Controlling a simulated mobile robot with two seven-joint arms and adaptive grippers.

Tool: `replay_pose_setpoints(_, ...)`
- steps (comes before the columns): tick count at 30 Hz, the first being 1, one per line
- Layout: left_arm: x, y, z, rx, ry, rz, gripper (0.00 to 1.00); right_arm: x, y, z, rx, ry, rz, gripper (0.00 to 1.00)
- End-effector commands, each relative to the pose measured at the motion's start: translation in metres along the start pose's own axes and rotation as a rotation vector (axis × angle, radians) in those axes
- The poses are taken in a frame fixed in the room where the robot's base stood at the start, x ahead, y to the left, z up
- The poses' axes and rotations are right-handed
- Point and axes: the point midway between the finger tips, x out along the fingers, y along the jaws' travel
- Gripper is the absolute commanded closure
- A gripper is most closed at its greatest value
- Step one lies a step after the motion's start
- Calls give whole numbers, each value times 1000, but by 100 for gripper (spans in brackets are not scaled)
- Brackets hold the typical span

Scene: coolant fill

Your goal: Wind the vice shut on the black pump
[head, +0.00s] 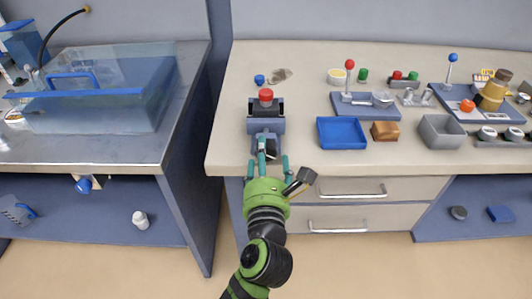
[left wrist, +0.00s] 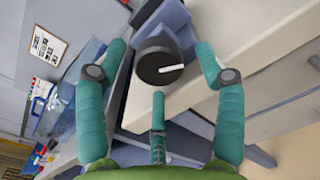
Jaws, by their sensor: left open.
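The blue vice (head: 265,125) stands at the front edge of the right bench. A dark piece with a red cap (head: 266,96) sits between its black jaws; it looks like the black pump, though its body is mostly hidden. The vice's round black knob (left wrist: 159,68) with a white mark faces my left gripper in the left wrist view. My left gripper (head: 268,162) is open in front of the knob. Its three teal fingers (left wrist: 158,97) spread around the knob and appear apart from it. My right gripper is in neither view.
A blue tray (head: 322,146), a brown block (head: 385,131) and a grey bin (head: 427,143) stand right of the vice. A small blue knob-like part (head: 260,79) lies behind it. Drawers (head: 375,190) are below the bench edge. A clear tank (head: 110,112) stands on the left bench.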

Motion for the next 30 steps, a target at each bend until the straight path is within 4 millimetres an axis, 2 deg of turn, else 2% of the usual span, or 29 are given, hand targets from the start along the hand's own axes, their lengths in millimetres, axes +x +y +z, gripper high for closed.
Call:
replay_pose_setpoints(6,-48,0,-1,-1,5,-2,30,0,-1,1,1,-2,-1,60)
replay_pose_setpoints(12,-85,0,-2,1,4,-2,30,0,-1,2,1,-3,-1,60)
replay_pose_setpoints(18,-102,0,0,1,2,0,30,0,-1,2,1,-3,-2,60)
replay_pose_setpoints(26,-103,0,0,0,2,1,30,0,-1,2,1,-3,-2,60)
replay_pose_setpoints(29,-103,0,0,13,0,2,30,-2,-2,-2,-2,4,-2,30)
replay_pose_setpoints(30,-101,0,-1,42,-3,6,30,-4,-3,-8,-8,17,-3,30)
